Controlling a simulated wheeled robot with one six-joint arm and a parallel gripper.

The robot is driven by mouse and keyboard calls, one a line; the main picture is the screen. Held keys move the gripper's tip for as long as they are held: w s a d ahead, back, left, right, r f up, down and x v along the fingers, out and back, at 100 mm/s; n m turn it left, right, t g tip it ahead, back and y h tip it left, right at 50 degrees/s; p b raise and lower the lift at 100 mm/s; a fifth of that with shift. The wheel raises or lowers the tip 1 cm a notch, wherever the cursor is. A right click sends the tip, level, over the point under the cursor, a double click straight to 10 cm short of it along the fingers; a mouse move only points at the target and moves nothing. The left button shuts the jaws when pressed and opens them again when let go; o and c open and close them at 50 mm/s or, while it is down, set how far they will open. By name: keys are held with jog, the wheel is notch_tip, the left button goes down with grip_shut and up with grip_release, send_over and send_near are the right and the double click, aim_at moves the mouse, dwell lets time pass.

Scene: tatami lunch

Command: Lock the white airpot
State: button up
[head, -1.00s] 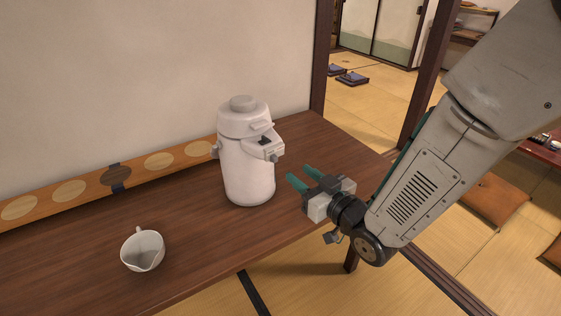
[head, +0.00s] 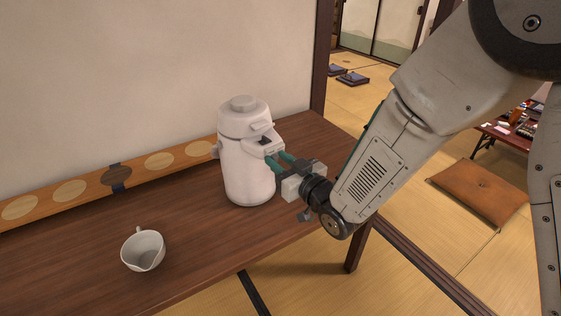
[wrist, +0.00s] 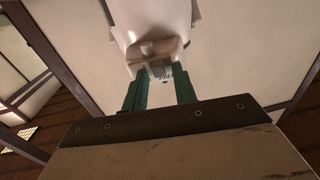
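The white airpot (head: 246,170) stands upright on the brown wooden table in the head view.
A white cup (head: 143,252) stands on the table (head: 205,235) at the front left. The table's right edge is close under my arm. The tabletop between cup and airpot is clear.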

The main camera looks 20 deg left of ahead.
grip_shut()
